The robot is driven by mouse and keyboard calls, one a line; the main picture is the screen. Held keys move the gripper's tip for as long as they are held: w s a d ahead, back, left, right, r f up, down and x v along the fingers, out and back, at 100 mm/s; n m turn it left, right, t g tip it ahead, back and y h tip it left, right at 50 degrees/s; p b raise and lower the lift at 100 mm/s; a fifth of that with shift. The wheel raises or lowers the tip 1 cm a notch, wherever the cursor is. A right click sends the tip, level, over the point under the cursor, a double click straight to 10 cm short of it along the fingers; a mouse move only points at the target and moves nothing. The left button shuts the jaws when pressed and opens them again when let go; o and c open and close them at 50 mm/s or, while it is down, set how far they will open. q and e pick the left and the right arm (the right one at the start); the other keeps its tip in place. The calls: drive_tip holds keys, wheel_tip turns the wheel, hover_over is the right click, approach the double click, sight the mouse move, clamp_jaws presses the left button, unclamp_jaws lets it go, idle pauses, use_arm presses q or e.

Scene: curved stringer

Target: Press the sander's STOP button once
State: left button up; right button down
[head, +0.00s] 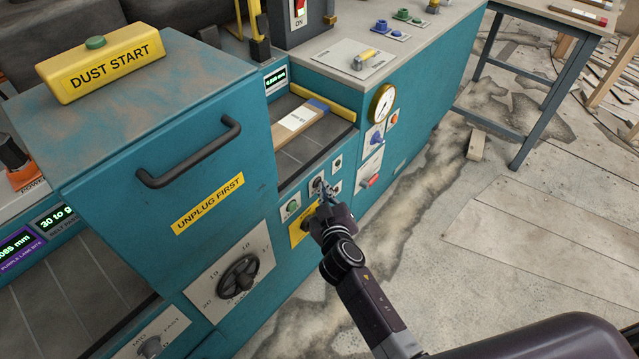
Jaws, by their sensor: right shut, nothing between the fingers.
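The teal sander stands at the left and centre, with a front control panel (291,207) that carries a green button and several small dark knobs or buttons. My right gripper (323,188) is shut and empty, its tips at this panel and overlapping one of the small plates. I cannot tell whether the tips touch it. I cannot read a STOP label; the gripper hides part of the panel and of a yellow plate (298,233) below. A red control (373,181) and an orange-red button (394,118) sit further right on the front. My left gripper is not in view.
A big handle (190,155) sticks out from the teal housing at the left. A yellow DUST START box (100,62) stands on top. A labelled wooden piece (298,120) lies on the bed. A pressure gauge (382,104) projects at the right. The floor at the right is mostly open.

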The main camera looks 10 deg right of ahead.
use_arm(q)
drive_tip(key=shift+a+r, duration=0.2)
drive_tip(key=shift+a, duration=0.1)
use_arm(e)
drive_tip(key=shift+s+d, duration=0.45)
drive_tip(key=shift+s, duration=0.2)
use_arm(q)
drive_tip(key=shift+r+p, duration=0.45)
drive_tip(key=shift+p, duration=0.2)
use_arm(e)
drive_tip(key=s+d, duration=0.1)
drive_tip(key=s, duration=0.1)
drive_tip(key=s+d, duration=0.2)
